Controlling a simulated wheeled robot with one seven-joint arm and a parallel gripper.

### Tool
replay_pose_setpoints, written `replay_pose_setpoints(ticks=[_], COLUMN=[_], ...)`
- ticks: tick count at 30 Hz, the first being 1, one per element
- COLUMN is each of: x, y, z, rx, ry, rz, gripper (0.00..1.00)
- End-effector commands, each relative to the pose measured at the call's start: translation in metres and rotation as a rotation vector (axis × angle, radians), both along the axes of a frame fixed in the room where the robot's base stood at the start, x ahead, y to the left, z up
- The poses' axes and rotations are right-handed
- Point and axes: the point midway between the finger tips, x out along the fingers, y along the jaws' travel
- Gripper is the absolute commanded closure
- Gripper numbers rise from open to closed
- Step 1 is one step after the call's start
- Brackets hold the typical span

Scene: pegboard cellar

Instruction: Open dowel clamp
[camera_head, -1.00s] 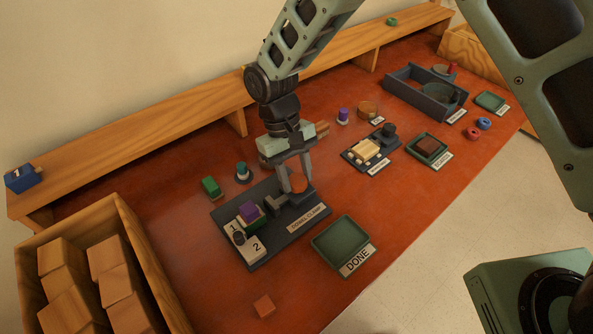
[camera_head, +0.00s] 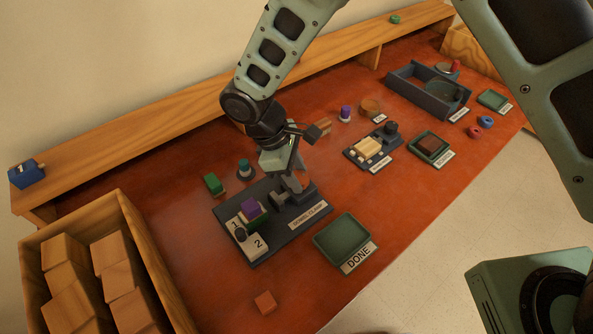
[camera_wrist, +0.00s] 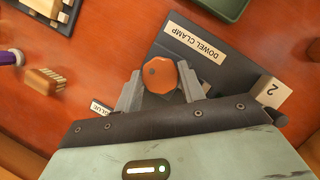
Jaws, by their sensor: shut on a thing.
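The dowel clamp (camera_head: 262,254) is a dark base with a "DOWEL CLAMP" label, which also shows in the wrist view (camera_wrist: 204,49). A purple block (camera_head: 250,207) sits at its left part, by white blocks marked 1 and 2 (camera_head: 258,244). A grey clamp piece (camera_head: 280,199) stands to its right. My gripper (camera_head: 295,184) is at the clamp's right end. In the wrist view my gripper (camera_wrist: 160,84) is shut on an orange-brown faceted knob (camera_wrist: 161,72), with one finger on each side. The knob is mostly hidden in the head view.
A green "DONE" tray (camera_head: 328,251) lies in front of the clamp. A green block (camera_head: 213,184) and a teal-topped peg (camera_head: 245,168) stand behind it. A wooden crate of blocks (camera_head: 148,248) is at the left. A brush (camera_wrist: 44,83) lies beside my gripper.

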Motion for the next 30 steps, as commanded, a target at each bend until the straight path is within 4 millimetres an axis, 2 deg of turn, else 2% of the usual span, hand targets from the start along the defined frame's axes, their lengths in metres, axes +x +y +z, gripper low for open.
replay_pose_setpoints(ticks=[9, 21, 22, 24, 30], x=[-0.0003, -0.0005, -0.0005, -0.0005, -0.0005], y=[-0.0001, -0.0002, -0.0002, -0.0002, 0.0], z=[-0.0001, -0.0001, -0.0001, -0.0001, -0.0001], rx=[0.0, 0.0, 0.0, 0.0, 0.0], ry=[-0.001, 0.0, 0.0, 0.0, 0.0], rz=[0.073, 0.079, 0.079, 0.079, 0.078], gripper=[0.83, 0.83, 0.58, 0.39, 0.39])
